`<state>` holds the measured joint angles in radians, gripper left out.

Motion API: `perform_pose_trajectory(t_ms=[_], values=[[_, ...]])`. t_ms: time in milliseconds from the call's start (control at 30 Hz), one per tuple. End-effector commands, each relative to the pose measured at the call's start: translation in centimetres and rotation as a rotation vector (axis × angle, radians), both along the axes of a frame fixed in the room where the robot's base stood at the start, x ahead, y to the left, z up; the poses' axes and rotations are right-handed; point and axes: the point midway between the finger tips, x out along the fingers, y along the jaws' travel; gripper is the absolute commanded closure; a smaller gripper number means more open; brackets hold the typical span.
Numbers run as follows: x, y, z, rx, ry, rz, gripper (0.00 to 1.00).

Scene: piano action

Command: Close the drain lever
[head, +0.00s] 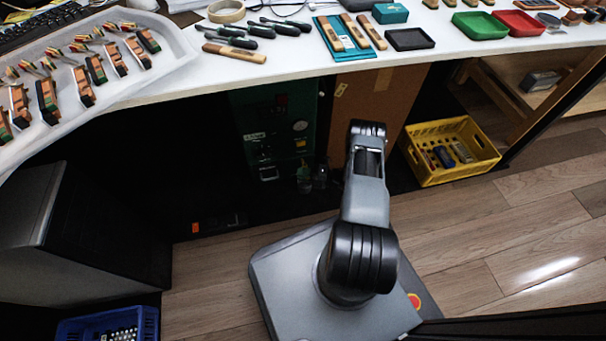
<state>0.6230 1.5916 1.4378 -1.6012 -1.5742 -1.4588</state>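I cannot make out a drain lever in the head view. A dark green cabinet or machine (270,115) with small labels stands in the shadow under the workbench. Small pale parts show on its lower front, too dark and small to tell apart. My arm rises from my base and reaches toward the space under the bench, to the right of the green unit. My gripper is not visible; the arm's own links may hide it.
The white workbench (290,75) carries screwdrivers, trays and piano action parts. Clear bottles (305,180) stand on the floor by the green unit. A brown panel (395,95) stands behind my arm. A yellow crate (430,178) is at right, a blue crate (75,330) at lower left.

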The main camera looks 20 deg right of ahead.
Motion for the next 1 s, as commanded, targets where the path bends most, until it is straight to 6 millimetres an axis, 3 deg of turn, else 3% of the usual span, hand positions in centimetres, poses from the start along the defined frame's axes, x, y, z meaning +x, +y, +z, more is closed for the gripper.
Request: perform_pose_trajectory(t_ms=[167,567,1000], values=[[0.0,0.0,0.0,0.0,0.0,0.0,1.0],[0.1,0.1,0.1,0.001,0.002,-0.039,1.0],[1.0,1.2,0.2,0.0,0.006,-0.378,1.0]])
